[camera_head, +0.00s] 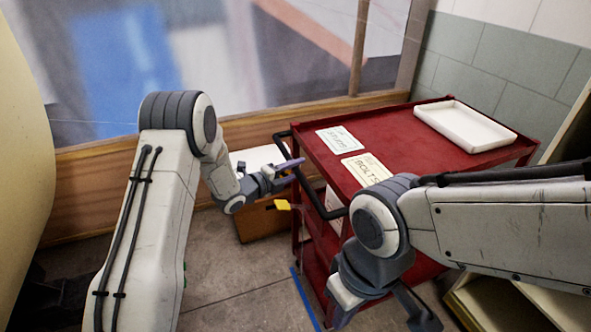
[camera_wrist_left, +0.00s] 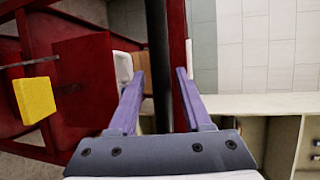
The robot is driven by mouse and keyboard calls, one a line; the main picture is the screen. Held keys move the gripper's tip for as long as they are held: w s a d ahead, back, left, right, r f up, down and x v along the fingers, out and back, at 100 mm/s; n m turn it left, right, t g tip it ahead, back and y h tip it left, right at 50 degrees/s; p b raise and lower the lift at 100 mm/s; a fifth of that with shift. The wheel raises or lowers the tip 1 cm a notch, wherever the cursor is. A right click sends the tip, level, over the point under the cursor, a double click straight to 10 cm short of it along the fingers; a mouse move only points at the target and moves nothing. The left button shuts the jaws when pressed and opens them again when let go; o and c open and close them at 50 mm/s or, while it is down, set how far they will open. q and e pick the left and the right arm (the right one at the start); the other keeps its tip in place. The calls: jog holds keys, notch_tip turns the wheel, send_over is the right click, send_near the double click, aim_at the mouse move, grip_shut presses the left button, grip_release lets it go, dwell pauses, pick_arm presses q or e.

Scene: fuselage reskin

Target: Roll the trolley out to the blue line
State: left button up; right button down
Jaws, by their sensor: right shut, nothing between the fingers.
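The red trolley (camera_head: 400,130) stands right of centre in the head view. Its dark handle (camera_head: 318,190) runs along its left end. My left gripper (camera_head: 297,172) is at this handle, with its purple fingers apart. In the left wrist view, a dark bar (camera_wrist_left: 158,50) passes between or just beyond the open fingertips; I cannot tell which. The blue line (camera_head: 305,300) shows on the floor close by the trolley's lower left side. My right gripper (camera_head: 425,318) is low in front of the trolley, shut and empty, its fingertips partly out of sight.
A white tray (camera_head: 465,127) and paper labels (camera_head: 367,170) lie on the trolley top. A brown box (camera_head: 262,222) stands left of the trolley. A yellow piece (camera_head: 282,204) shows by the handle. Shelving (camera_head: 490,305) is at lower right. Floor at lower middle (camera_head: 240,290) is clear.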

pick_arm(q)
jog(key=shift+d, duration=0.1)
jog(key=v, duration=1)
jog(key=shift+b, duration=0.45)
jog(key=shift+s+r, duration=0.1)
jog(key=shift+s, duration=0.05)
